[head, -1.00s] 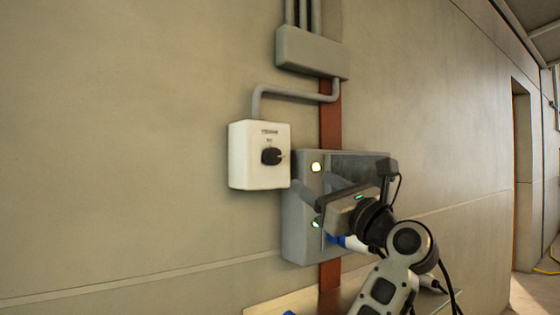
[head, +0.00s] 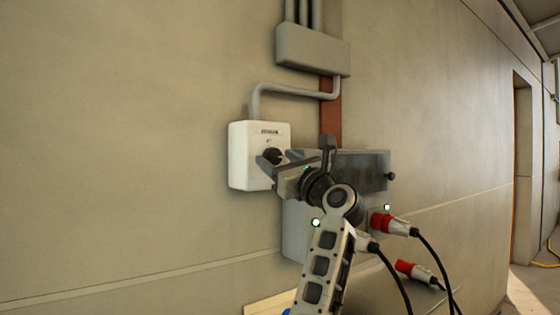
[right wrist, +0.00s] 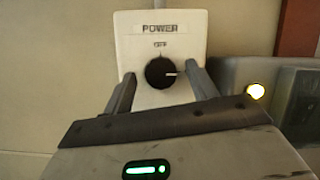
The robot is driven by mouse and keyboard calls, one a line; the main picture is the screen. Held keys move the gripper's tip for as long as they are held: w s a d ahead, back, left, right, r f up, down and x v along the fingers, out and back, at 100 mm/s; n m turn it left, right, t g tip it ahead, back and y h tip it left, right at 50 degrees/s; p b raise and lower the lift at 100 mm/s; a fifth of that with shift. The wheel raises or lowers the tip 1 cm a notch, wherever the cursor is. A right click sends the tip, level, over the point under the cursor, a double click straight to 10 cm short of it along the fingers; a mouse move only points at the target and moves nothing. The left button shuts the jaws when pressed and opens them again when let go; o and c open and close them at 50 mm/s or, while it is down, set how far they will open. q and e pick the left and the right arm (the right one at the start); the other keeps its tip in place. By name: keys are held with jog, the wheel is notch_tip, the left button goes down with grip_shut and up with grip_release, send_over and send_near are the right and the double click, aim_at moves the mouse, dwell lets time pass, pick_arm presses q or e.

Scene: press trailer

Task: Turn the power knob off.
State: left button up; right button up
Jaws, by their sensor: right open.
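The black power knob (head: 272,156) is on the front of a white wall box (head: 244,160) left of centre in the head view. In the right wrist view the knob (right wrist: 158,73) sits below the labels "POWER" and "OFF", and its white mark points right. My right gripper (head: 276,170) is open in front of the box. In the right wrist view its two fingers (right wrist: 161,84) stand left and right of the knob, with a gap on each side. I cannot tell how far their tips are from the box face. My left gripper is not in view.
A grey panel (head: 294,232) is on the wall right of and below the white box, partly behind my arm. Red plugs (head: 381,222) with black cables hang at the right. The wall to the left is clear.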

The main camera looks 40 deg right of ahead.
jog(key=c, duration=1)
